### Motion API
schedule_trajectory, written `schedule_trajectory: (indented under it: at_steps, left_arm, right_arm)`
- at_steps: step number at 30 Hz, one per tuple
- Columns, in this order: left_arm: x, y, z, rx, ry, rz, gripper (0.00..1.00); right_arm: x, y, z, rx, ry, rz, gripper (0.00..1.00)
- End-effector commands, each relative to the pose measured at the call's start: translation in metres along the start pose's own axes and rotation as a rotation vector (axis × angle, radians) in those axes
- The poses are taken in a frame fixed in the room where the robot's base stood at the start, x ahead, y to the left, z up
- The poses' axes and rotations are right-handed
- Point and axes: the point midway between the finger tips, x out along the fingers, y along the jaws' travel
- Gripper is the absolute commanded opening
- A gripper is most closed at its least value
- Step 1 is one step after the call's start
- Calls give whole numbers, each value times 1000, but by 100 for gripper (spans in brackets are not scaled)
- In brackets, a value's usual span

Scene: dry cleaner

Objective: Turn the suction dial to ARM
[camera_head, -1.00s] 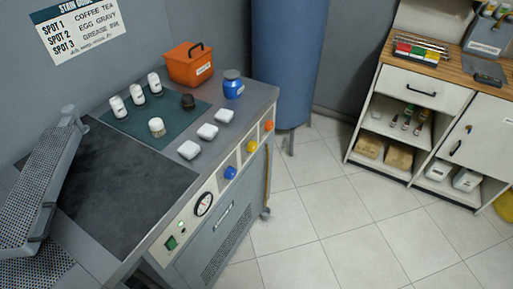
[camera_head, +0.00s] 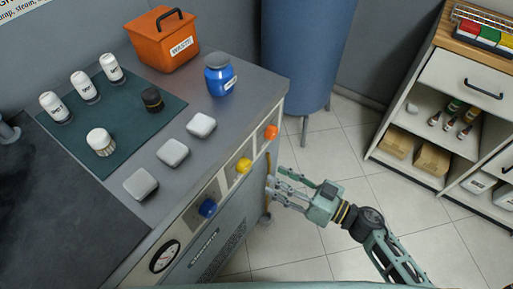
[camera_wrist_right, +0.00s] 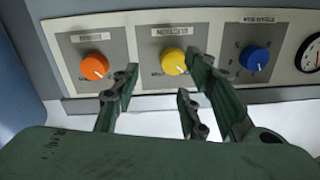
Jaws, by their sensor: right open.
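Three dials sit on the front panel of the grey spotting table: orange (camera_head: 270,132), yellow (camera_head: 244,166) and blue (camera_head: 207,208). They also show in the right wrist view, orange (camera_wrist_right: 95,67), yellow (camera_wrist_right: 174,62) and blue (camera_wrist_right: 254,59). Their labels are too blurred there to read surely. The yellow dial's pale pointer mark is visible. My right gripper (camera_head: 274,182) is open and empty, in front of the panel beside the yellow and orange dials. In the wrist view its fingers frame the area by the yellow dial; contact cannot be told. My left gripper is out of view.
A round gauge (camera_head: 165,256) is beside the blue dial. White pads (camera_head: 172,152), bottles, a blue jar (camera_head: 219,77) and an orange waste box (camera_head: 164,43) stand on the tabletop. A blue tank (camera_head: 307,50) stands behind.

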Motion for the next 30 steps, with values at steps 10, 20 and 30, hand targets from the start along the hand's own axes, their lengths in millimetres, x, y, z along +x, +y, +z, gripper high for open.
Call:
schedule_trajectory:
  at_steps: [10, 20, 30]
  left_arm:
    - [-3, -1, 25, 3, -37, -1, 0]
    - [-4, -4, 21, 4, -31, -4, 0]
    - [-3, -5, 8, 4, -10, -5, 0]
  right_arm:
    - [38, -12, -8, 0, 5, -44, 40]
    - [77, -13, -7, 0, 3, -42, 40]
    - [80, -13, -7, -1, 1, -42, 38]
